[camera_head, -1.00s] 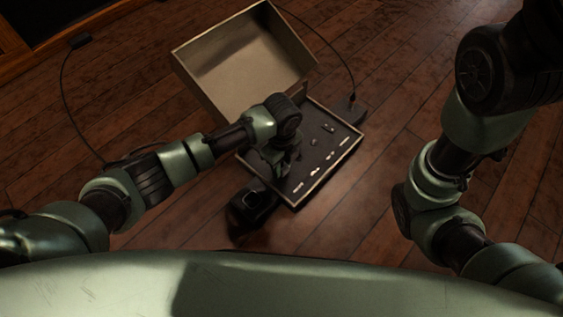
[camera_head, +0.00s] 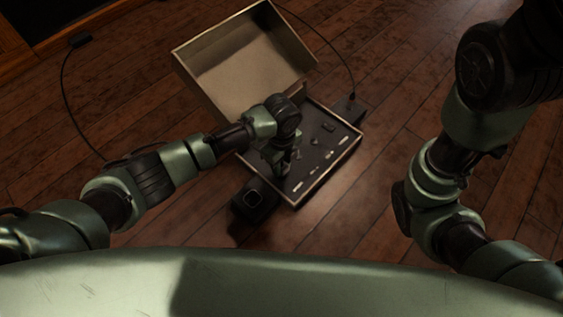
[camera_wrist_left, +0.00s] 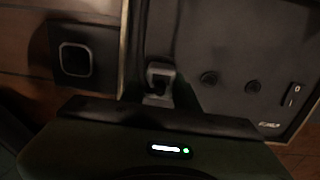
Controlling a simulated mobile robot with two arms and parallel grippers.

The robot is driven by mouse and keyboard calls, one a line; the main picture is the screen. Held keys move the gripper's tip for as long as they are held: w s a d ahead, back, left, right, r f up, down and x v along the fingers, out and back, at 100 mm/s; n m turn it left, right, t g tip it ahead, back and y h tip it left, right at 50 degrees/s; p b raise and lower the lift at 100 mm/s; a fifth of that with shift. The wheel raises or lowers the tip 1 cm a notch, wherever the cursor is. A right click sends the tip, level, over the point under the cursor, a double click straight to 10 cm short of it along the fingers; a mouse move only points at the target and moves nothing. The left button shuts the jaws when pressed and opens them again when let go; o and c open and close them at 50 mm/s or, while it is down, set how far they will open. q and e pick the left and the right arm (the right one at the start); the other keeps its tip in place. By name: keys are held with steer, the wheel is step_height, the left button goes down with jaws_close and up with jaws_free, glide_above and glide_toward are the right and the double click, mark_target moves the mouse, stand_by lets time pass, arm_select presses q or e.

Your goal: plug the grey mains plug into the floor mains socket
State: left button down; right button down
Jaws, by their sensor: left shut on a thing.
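My left gripper (camera_head: 282,168) is low over the left part of the open case in the head view. It is shut on a small grey piece (camera_wrist_left: 159,76), which I take for the grey mains plug; the gripper body hides most of it in the left wrist view. A dark block with a rounded square recess, seemingly the floor mains socket (camera_head: 254,199), stands on the floor just left of the case. It also shows at upper left in the left wrist view (camera_wrist_left: 74,58). The held piece is apart from it, to its right. My right gripper is out of view.
The case (camera_head: 322,182) holds a dark panel with small parts; its lid (camera_head: 240,62) stands open behind. A dark box (camera_head: 346,109) with a cable sits at its right corner. Another cable runs from a small block (camera_head: 80,40) at upper left. Floor in front is clear.

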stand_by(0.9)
arm_select(q)
steer(key=shift+p, duration=0.5)
stand_by(0.5)
steer(key=shift+p, duration=0.4)
steer(key=shift+f+b, duration=0.35)
steer(key=shift+f, duration=0.3)
steer(key=c, duration=1)
jaws_free()
steer(key=shift+r, duration=0.1)
